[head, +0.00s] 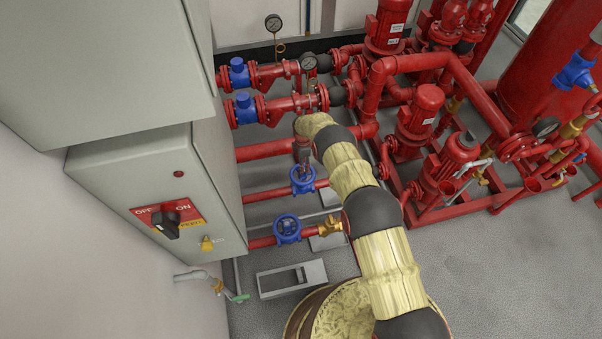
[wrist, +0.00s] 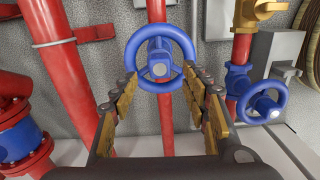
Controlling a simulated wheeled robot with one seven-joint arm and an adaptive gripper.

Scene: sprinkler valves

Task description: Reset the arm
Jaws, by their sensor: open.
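My arm (head: 375,245) reaches from the lower right of the head view up to the pipes, its end bent down. My gripper (wrist: 160,88) is open and empty, with a finger on each side in the wrist view. A blue valve wheel (wrist: 160,57) on a red pipe stands straight ahead, at the fingertips. I cannot tell whether they touch it. That wheel also shows in the head view (head: 302,181), just below the arm's end.
A second blue valve wheel (wrist: 264,102) is close on the right, below a brass fitting (wrist: 256,10). Red pipes (wrist: 65,70) stand on the left. A grey control cabinet (head: 150,190) is left of the arm. Red pumps (head: 418,115) crowd the right. Floor (head: 510,270) is clear at lower right.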

